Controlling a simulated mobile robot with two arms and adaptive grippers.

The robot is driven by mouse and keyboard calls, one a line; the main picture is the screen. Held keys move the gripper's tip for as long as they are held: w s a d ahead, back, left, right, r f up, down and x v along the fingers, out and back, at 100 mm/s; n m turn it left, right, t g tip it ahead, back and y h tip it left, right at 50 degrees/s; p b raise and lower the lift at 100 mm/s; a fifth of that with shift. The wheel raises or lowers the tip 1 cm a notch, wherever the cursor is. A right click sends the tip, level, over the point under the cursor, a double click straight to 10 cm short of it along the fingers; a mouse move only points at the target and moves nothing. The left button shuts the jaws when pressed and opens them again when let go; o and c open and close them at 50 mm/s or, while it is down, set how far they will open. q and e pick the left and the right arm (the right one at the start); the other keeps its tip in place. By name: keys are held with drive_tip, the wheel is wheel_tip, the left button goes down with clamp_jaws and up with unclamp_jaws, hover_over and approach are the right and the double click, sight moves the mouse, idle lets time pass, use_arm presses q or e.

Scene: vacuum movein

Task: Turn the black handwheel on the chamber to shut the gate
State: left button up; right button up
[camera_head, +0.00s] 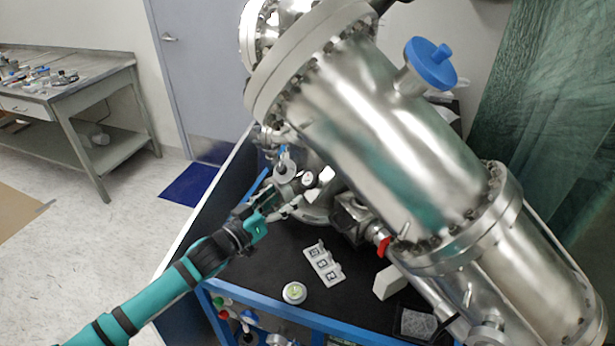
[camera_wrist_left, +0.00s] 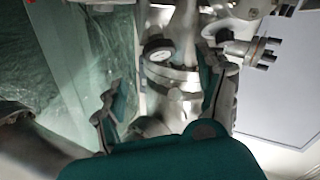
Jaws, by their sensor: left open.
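The shiny steel chamber (camera_head: 375,120) lies tilted across the middle and right of the head view. I cannot make out a black handwheel for certain; a dark part (camera_head: 385,4) at the top edge is cut off. My left gripper (camera_head: 284,202) is open and empty beside the small ports and round gauge (camera_head: 308,178) on the chamber's lower left side. In the left wrist view my gripper's fingers (camera_wrist_left: 163,85) stand apart, with the gauge (camera_wrist_left: 158,49) and a steel flange (camera_wrist_left: 172,73) seen between them. My right gripper is not in view.
A blue knob (camera_head: 430,63) stands out from the chamber's top. A red handle (camera_head: 384,247) sits below it. On the black cart top (camera_head: 350,295) are a white marked holder (camera_head: 323,262) and a round pot (camera_head: 294,292).

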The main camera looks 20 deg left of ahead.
sight(307, 180)
use_arm(q)
drive_tip(key=p+x, duration=0.1)
drive_tip(key=x, duration=0.8)
drive_tip(key=shift+w+d, duration=0.1)
drive_tip(key=shift+w, duration=0.25)
drive_tip(key=c, duration=1.2)
